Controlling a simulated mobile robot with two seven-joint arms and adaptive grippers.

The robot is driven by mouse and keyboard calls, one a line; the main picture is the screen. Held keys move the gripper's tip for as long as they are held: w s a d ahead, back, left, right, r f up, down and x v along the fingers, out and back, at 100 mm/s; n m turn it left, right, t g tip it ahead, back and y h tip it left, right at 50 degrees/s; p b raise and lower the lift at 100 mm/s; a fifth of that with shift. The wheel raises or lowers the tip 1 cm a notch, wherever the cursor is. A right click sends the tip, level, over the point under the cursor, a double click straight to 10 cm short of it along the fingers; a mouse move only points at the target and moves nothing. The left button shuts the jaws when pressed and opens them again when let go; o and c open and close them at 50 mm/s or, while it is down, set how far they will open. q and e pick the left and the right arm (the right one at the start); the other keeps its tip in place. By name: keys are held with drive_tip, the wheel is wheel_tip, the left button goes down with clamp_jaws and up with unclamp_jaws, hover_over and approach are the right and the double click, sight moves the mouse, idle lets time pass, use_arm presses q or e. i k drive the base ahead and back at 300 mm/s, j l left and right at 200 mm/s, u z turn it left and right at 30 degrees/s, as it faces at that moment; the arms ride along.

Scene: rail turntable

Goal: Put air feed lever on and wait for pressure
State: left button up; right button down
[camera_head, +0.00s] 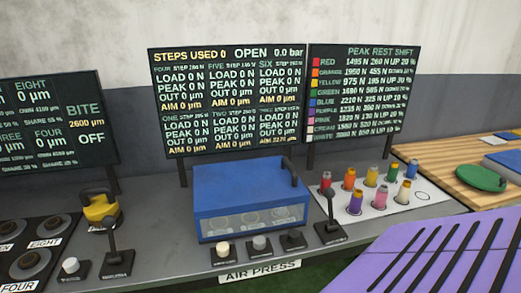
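The blue air press (240,190) stands in the middle of the grey bench, with a clear front window and a dark handle at its right end. An "AIR PRESS" label (260,271) is on the bench's front edge. In front of the press are a white knob (223,248), a grey knob (261,243) and a black control (293,240). A dark upright lever (330,214) stands to their right. The small labels are unreadable, so I cannot tell which is the air feed lever. The display board (231,97) reads OPEN and 0.0 bar. Neither gripper is in view.
Several coloured cylinders stand on a white board (432,199) right of the press. At left are a yellow device (101,208), another dark lever (113,240), a white knob (70,266) and dark round fixtures (33,262). A purple slotted surface covers the lower right.

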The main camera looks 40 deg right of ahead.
sight(329, 193)
drive_tip(key=z, duration=2)
